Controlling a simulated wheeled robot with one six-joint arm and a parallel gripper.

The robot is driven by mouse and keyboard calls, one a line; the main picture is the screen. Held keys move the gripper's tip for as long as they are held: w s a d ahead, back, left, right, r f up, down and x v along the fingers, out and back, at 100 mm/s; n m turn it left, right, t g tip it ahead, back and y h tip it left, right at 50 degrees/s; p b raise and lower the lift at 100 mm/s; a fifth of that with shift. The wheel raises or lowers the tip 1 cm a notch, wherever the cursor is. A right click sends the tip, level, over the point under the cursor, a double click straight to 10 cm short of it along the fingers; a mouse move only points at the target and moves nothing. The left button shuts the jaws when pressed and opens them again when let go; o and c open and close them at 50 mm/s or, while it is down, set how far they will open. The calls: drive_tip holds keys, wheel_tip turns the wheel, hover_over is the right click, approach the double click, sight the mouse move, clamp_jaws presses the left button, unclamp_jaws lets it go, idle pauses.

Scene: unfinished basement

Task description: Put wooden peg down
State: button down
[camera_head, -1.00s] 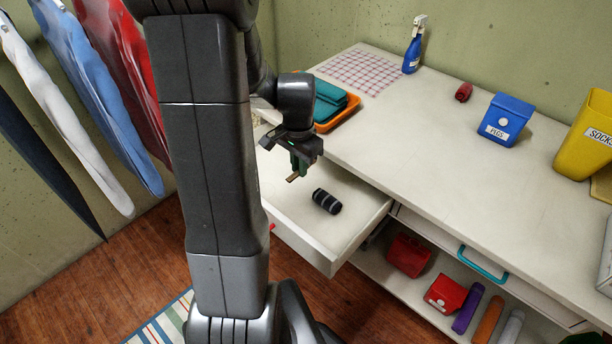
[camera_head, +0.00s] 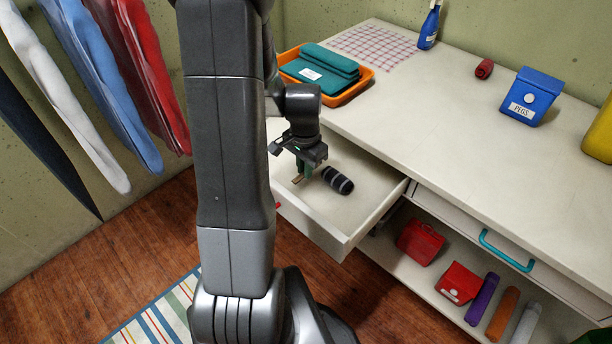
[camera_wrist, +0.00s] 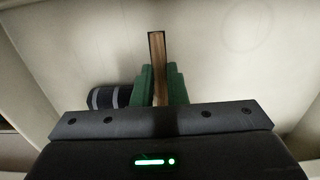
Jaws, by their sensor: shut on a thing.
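My gripper (camera_head: 301,177) hangs over the left part of the open drawer (camera_head: 342,206). In the wrist view its green fingers (camera_wrist: 160,88) are shut on the wooden peg (camera_wrist: 157,50), a thin brown strip that sticks out beyond the fingertips. In the head view the peg (camera_head: 297,180) shows only as a small brown tip below the fingers. I cannot tell whether it touches the drawer floor. A dark striped roll (camera_head: 338,180) lies in the drawer just right of the gripper; it also shows in the wrist view (camera_wrist: 108,97), left of the fingers.
The orange tray (camera_head: 351,92) with teal cloths (camera_head: 318,64) stands on the worktop (camera_head: 440,122) behind my arm. A blue pegs box (camera_head: 532,97) and a red roll (camera_head: 484,69) stand farther right. The drawer's front right floor is clear.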

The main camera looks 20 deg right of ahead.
drive_tip(key=shift+f, duration=1.9)
drive_tip(key=shift+b, duration=0.3)
drive_tip(key=shift+f, duration=0.2)
drive_tip(key=c, duration=1.5)
unclamp_jaws()
drive_tip(key=shift+o, duration=0.2)
drive_tip(key=shift+r, duration=0.1)
wheel_tip(320, 180, up, 12)
drive_tip(key=p, duration=0.2)
drive_tip(key=shift+r, duration=0.15)
